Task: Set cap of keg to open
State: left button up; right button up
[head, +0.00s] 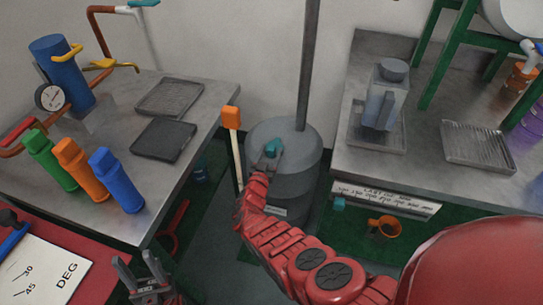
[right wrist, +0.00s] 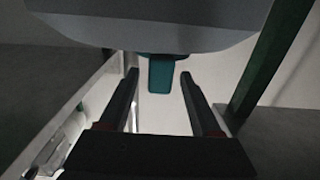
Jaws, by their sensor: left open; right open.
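The keg (head: 300,180) is a grey metal drum standing on the floor between the two tables. Its teal cap (head: 274,147) sits on top, near the side facing me. My right gripper (head: 267,160) is at the keg's top beside the cap, partly hidden by its own red arm. In the right wrist view, the teal cap (right wrist: 162,76) shows between the tips of the open fingers, with a gap on each side. The grey keg (right wrist: 170,22) fills the top of that view. My left gripper (head: 143,277) is open and empty at the lower left, away from the keg.
The left table (head: 205,105) holds trays, a blue cylinder with a gauge and several coloured bottles. The right table (head: 420,185) holds a grey container on a tray. A pole (head: 308,60) rises behind the keg. An orange-tipped handle (head: 231,118) stands just left of it.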

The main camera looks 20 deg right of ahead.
jog(key=shift+w+d+r, duration=0.1)
jog(key=shift+w+d, duration=0.3)
jog(key=shift+w, duration=0.15)
grip_shut()
dwell(1.1)
